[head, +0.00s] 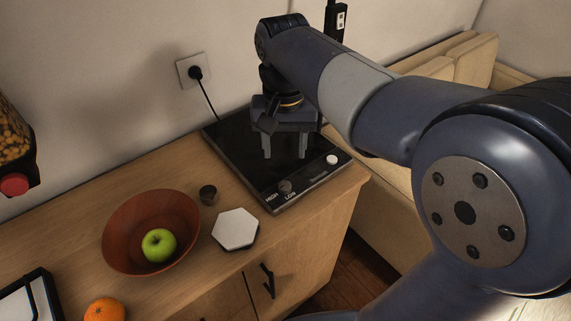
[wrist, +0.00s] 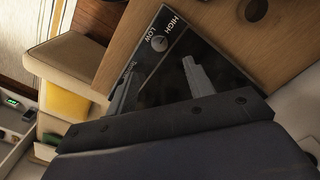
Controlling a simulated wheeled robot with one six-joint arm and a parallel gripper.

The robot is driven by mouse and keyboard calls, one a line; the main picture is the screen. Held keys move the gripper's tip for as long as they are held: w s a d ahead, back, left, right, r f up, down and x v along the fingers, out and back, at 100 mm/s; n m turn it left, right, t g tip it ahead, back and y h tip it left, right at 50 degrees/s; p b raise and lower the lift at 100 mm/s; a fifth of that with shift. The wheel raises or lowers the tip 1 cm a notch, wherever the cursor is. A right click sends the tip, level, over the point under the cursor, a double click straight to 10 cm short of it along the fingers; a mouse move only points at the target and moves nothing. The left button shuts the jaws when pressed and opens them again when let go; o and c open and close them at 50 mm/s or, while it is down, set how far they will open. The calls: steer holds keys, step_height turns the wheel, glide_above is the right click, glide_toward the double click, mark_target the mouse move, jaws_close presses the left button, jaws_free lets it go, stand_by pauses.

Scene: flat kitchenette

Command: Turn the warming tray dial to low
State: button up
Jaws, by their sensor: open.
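The black warming tray (head: 232,138) lies flat on the wooden counter near the wall. Its small grey dial (head: 285,186) sits on the front edge strip, by the printed words HIGH and LOW. The dial also shows in the wrist view (wrist: 159,43), beyond the fingertips; which way it points is too small to tell. A white round knob (head: 332,159) is farther right on the same strip. My gripper (head: 285,150) points down over the tray, behind the dial, open and empty. In the wrist view its fingers (wrist: 160,70) are apart, with only tray surface between them.
A brown bowl (head: 120,226) holds a green apple (head: 158,244). An orange (head: 105,311) lies in front. A plug (head: 195,72) and cord are behind; a sofa (head: 450,65) is at right.

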mark_target(285, 186)
step_height(285, 186, down, 10)
steer(key=shift+s+f+b, duration=0.15)
steer(key=shift+b, duration=0.65)
steer(key=c, duration=1)
steer(key=shift+o, duration=0.2)
